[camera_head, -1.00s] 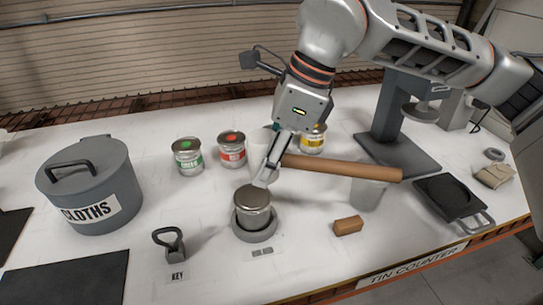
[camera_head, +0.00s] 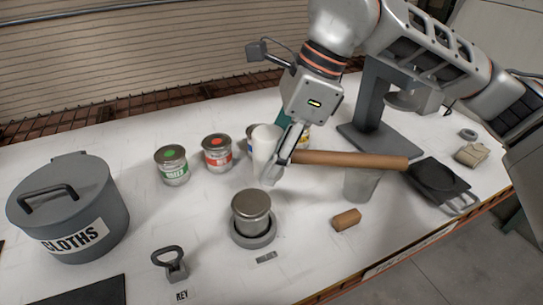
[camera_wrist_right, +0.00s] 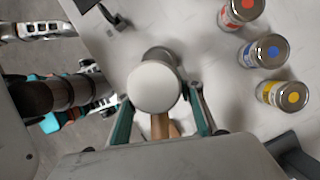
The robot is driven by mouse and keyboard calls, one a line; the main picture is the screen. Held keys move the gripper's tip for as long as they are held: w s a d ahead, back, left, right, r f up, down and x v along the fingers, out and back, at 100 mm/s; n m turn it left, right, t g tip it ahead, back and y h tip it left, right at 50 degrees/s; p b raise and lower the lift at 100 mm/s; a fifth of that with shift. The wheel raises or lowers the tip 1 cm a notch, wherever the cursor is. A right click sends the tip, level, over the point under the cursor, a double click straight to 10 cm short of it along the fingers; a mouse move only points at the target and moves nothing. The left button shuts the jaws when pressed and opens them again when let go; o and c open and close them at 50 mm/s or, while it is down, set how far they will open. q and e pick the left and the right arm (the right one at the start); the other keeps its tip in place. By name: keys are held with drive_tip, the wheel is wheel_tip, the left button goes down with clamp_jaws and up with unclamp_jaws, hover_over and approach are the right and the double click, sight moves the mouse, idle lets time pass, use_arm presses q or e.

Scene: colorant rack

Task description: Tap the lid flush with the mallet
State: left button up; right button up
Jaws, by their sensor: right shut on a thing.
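A metal tin (camera_head: 251,220) with a flat grey lid (camera_head: 251,200) stands upright in a round grey ring holder (camera_head: 241,238) near the middle of the bench. I cannot tell whether the lid is flush. My right gripper (camera_head: 276,168) is shut on the mallet, behind and slightly right of the tin. The mallet's pale head (camera_head: 265,143) shows left of my fingers, and its wooden handle (camera_head: 350,160) points right. In the right wrist view, the white mallet head (camera_wrist_right: 154,88) partly covers the tin (camera_wrist_right: 163,54).
Several labelled tins, including a green one (camera_head: 172,166) and a red one (camera_head: 217,154), stand behind. A CLOTHS bin (camera_head: 70,215) and a key tool (camera_head: 172,264) are at left.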

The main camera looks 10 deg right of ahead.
drive_tip(key=b, duration=0.3)
hover_over(264, 200)
drive_tip(key=d, duration=0.1)
drive_tip(key=shift+s+d+f, duration=0.1)
drive_tip(key=shift+f, duration=1)
drive_tip(key=shift+d+f, duration=0.1)
drive_tip(key=shift+f, duration=1)
drive_tip(key=shift+f+b, duration=0.75)
drive_tip(key=shift+f, duration=0.75)
drive_tip(key=shift+c, duration=0.6)
drive_tip(key=shift+r, duration=0.15)
drive_tip(key=shift+r+p, duration=1.65)
drive_tip(key=shift+r, duration=1.05)
drive_tip(key=shift+f, duration=0.15)
drive_tip(key=shift+a, duration=0.1)
